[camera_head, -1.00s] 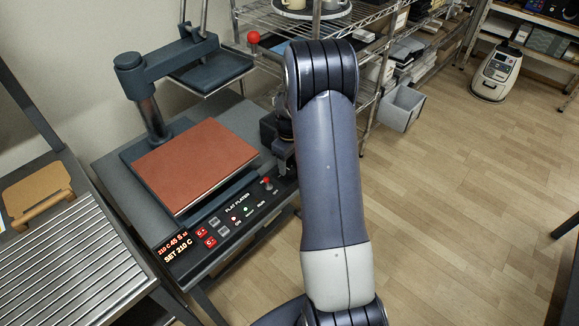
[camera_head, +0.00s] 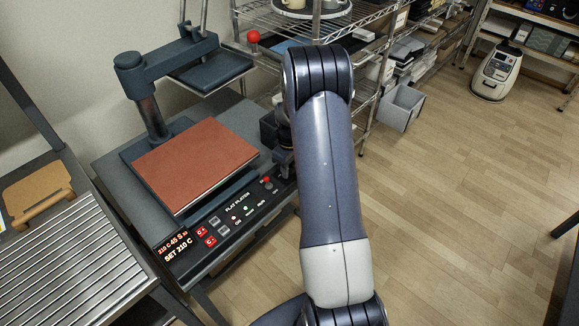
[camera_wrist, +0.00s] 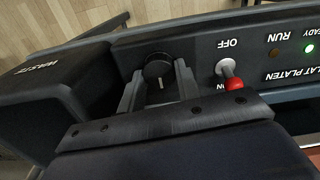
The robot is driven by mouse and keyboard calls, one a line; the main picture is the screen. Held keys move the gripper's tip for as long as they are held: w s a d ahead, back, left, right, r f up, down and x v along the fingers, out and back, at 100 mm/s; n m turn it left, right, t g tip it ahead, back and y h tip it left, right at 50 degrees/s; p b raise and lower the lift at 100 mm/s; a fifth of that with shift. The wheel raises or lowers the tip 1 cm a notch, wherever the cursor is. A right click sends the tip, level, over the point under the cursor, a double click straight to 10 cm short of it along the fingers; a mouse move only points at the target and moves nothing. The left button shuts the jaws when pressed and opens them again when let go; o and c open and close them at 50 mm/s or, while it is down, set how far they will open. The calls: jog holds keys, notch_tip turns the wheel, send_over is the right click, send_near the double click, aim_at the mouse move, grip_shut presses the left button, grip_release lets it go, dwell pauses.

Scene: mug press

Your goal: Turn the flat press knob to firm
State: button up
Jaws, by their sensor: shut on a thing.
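The flat press (camera_head: 165,215) stands at left in the head view, with a red-brown pad and a front control panel. In the wrist view its black round knob (camera_wrist: 158,68) sits on the panel, with a white pointer line toward the bottom of the picture. My gripper (camera_wrist: 158,80) has one finger on each side of the knob and is shut on it. The knob's setting labels are not visible, so I cannot read its setting. In the head view my arm hides the knob and the fingers.
A red-tipped toggle switch (camera_wrist: 231,80) marked OFF stands just right of my gripper. A dark bin marked WASTE (camera_wrist: 45,90) is close at left. A green READY light (camera_wrist: 309,48) is lit. A wire shelf (camera_head: 350,45) stands behind; the floor at right is open.

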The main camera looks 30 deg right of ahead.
jog(key=shift+c, duration=1.1)
jog(key=m+b, duration=0.1)
jog(key=m, duration=0.2)
jog(key=shift+m+b, duration=0.3)
jog(key=shift+m, duration=0.1)
jog(key=m+b, duration=0.1)
jog(key=m, duration=0.5)
jog(key=shift+d, duration=0.15)
jog(key=o, duration=1)
jog(key=shift+r, duration=0.15)
